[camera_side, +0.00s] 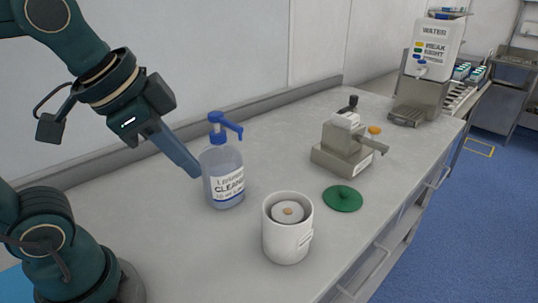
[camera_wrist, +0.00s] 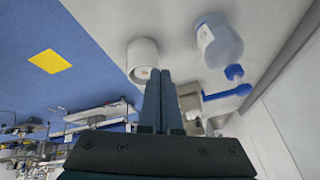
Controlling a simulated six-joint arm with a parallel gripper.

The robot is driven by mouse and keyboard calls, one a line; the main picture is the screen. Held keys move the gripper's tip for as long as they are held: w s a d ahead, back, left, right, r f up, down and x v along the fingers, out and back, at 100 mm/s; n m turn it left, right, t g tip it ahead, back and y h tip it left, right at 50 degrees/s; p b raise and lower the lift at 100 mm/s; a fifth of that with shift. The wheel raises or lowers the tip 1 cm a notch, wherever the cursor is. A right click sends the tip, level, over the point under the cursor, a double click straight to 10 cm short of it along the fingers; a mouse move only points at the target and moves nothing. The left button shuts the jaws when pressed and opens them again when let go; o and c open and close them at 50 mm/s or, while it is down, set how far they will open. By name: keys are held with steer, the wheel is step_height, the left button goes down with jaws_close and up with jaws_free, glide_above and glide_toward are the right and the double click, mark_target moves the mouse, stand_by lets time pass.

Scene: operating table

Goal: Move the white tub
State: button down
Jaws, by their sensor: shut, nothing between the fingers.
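The white tub (camera_side: 288,240) stands upright on the grey worktop near its front edge, with a pale round piece (camera_side: 289,211) inside its open top. In the wrist view the tub (camera_wrist: 142,54) shows just left of my fingertips. My gripper (camera_side: 196,172) is shut and empty, pointing down to the right beside the clear cleaner bottle (camera_side: 223,176). It is up and to the left of the tub, apart from it. In the wrist view my gripper's fingers (camera_wrist: 160,72) are together.
The bottle has a blue pump (camera_side: 222,127) and stands between my gripper and the tub's back side. A green lid (camera_side: 342,198) lies right of the tub. A metal device (camera_side: 345,148) and a water dispenser (camera_side: 426,65) stand farther back. The worktop (camera_side: 170,240) left of the tub is clear.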

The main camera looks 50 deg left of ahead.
steer(key=w+d+r+m+g, duration=0.1)
steer(key=w+d+r+m, duration=0.2)
steer(key=w+m, duration=0.25)
steer(key=m+g, duration=0.3)
steer(key=m, duration=0.3)
glide_above(307, 265)
step_height(307, 265, down, 5)
steer(key=shift+m+g, duration=0.8)
steer(key=shift+m, duration=0.05)
steer(key=d+f, duration=0.1)
steer(key=f, duration=0.4)
steer(key=d+f, duration=0.1)
steer(key=f, duration=0.5)
steer(key=d+f, duration=0.2)
steer(key=f, duration=0.4)
steer(key=shift+s+f, duration=0.1)
steer(key=shift+a+f, duration=0.2)
steer(key=shift+a, duration=0.4)
steer(key=shift+a+f, duration=0.2)
steer(key=shift+a, duration=1.2)
